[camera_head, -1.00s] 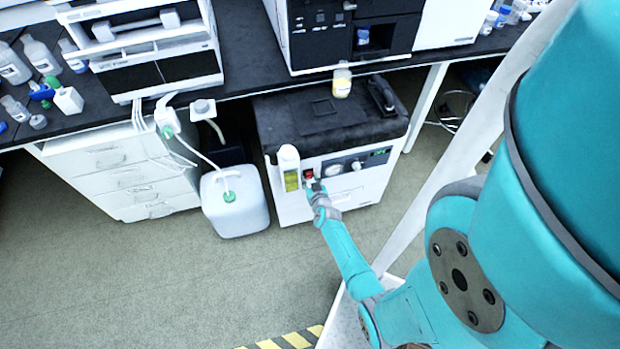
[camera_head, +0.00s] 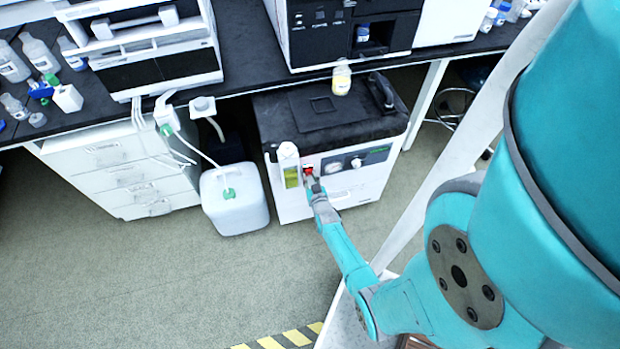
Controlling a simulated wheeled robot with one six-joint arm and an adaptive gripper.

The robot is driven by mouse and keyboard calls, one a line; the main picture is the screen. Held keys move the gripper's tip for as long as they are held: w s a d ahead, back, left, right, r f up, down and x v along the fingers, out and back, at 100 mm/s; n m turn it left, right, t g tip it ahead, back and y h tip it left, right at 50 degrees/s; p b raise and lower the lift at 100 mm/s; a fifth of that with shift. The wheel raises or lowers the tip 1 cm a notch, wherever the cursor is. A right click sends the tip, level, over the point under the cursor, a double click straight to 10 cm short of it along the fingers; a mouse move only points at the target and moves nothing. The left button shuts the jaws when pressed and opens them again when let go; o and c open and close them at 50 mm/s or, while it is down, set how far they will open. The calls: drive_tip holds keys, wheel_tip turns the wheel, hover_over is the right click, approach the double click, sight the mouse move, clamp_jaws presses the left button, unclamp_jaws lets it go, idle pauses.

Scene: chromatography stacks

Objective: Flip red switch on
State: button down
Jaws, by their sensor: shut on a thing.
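The red switch (camera_head: 307,167) is a small red spot on the front panel of the white unit with a black top (camera_head: 352,196) under the bench. It sits just right of a white cylinder with a yellow-green window (camera_head: 290,170). My gripper (camera_head: 310,179) is at the panel, right at the switch, reaching in from the lower right. Its fingers look closed at the switch and partly cover it. The switch's on or off position is too small to tell.
A gauge (camera_head: 356,163) and a dark display (camera_head: 377,155) sit right of the switch. A white jug with tubing (camera_head: 234,203) stands on the floor left of the unit. Floor in front is clear.

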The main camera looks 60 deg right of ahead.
drive_tip(key=shift+s+d+f+t+h, duration=0.1)
drive_tip(key=shift+s+f+t+h, duration=0.1)
drive_tip(key=shift+t+h, duration=0.15)
idle(0.3)
drive_tip(key=c, duration=1.2)
unclamp_jaws()
drive_tip(key=shift+w, duration=0.1)
drive_tip(key=v, duration=1.2)
drive_tip(key=shift+f, duration=0.1)
